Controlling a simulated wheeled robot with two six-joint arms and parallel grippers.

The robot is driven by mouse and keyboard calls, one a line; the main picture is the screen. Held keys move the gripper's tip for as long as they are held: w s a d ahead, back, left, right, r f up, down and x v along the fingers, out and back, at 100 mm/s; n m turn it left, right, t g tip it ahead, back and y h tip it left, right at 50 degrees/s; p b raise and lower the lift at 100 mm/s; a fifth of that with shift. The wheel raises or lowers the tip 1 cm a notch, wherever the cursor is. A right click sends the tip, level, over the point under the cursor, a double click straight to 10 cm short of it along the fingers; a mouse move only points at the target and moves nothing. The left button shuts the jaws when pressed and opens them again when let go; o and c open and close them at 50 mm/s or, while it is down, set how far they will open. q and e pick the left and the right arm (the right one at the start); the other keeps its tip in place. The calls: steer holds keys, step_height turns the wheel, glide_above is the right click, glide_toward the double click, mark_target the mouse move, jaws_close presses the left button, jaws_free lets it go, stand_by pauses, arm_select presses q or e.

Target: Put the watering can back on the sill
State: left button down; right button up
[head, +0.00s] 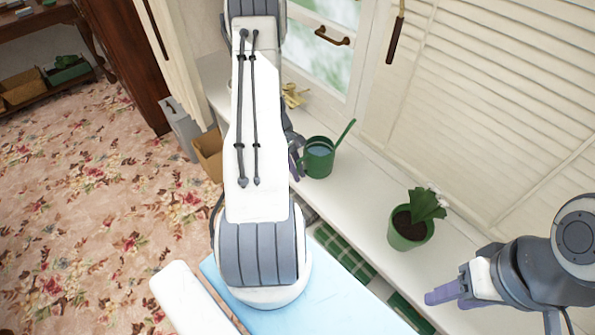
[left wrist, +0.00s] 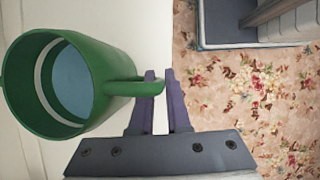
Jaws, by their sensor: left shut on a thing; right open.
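The green watering can (head: 318,163) is over the white sill (head: 350,178), upright, its spout pointing up and right. I cannot tell whether its base touches the sill. Its open top and pale blue inside show in the left wrist view (left wrist: 22,98). My left gripper (left wrist: 160,78) is shut on the can's handle, at the can's side; in the head view my arm hides most of it. My right gripper (head: 447,293) is open and empty near the sill's front edge, at the lower right.
A potted plant (head: 408,232) stands on the sill between the can and my right gripper. A small yellow object (head: 292,95) lies further back. A window with a handle (head: 332,37) and louvred shutters (head: 490,90) rise behind. A cardboard box (head: 208,152) is on the floor.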

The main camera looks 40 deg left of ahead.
arm_select(q)
steer(key=shift+f, duration=0.35)
steer(key=shift+f, duration=0.1)
steer(key=c, duration=0.9)
jaws_free()
steer(key=shift+a+r, duration=0.1)
steer(key=shift+r, duration=0.1)
steer(key=shift+b+v, duration=1.1)
steer(key=shift+v, duration=4.85)
